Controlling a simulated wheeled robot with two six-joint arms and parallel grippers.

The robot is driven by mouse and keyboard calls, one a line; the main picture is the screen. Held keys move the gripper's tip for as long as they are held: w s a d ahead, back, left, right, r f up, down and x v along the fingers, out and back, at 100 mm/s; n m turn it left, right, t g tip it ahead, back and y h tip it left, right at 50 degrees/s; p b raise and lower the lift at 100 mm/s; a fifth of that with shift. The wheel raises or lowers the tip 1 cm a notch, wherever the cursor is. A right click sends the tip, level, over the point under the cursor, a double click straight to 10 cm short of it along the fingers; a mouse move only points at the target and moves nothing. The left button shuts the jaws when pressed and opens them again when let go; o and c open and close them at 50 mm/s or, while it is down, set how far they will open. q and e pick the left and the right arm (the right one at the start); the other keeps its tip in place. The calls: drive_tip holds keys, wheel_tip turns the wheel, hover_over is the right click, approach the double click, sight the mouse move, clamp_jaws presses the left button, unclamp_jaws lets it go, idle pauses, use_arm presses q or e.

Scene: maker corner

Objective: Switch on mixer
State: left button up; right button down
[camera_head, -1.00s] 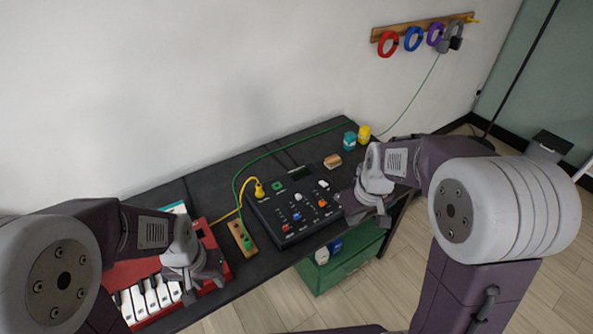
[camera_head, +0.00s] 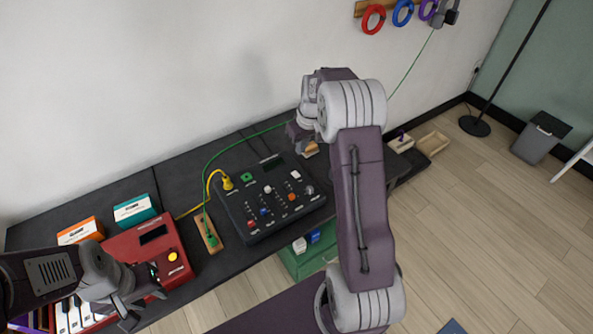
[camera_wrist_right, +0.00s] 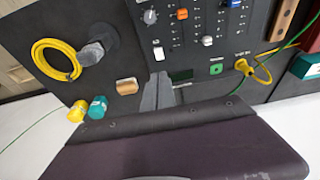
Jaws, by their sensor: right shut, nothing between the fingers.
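The mixer (camera_head: 262,221) is a dark box with knobs and coloured sliders on the table. A green button (camera_head: 247,177) and a yellow plug (camera_head: 227,183) sit near its back left corner; its small display (camera_head: 271,162) looks dark. In the right wrist view the mixer (camera_wrist_right: 203,45) appears turned round, with the green button (camera_wrist_right: 216,69) right of my fingers. My right gripper (camera_wrist_right: 157,92) is shut and empty, above the mixer's back edge area; my arm partly hides it in the head view (camera_head: 298,137). My left gripper (camera_head: 142,303) is over the red keyboard (camera_head: 120,245), away from the mixer; its jaw gap is unclear.
A wooden strip (camera_head: 209,240) with a green plug stands left of the mixer. Green and yellow cables cross the table. A wooden block (camera_wrist_right: 127,86), teal jar (camera_wrist_right: 98,108) and yellow jar (camera_wrist_right: 77,111) lie near my right gripper. A green crate (camera_head: 300,263) is below.

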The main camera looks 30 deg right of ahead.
approach(297, 176)
drive_tip(key=x, duration=0.2)
drive_tip(key=w+x, duration=0.1)
drive_tip(key=x, duration=0.2)
drive_tip(key=shift+f+p, duration=0.1)
drive_tip(key=shift+p, duration=0.25)
drive_tip(key=shift+s+f, duration=0.1)
drive_tip(key=shift+f, duration=0.65)
drive_tip(key=shift+s+f+b, duration=0.1)
drive_tip(key=shift+f+b, duration=0.2)
drive_tip(key=shift+b, duration=0.05)
drive_tip(key=shift+w+r, duration=0.35)
drive_tip(key=shift+w, duration=0.4)
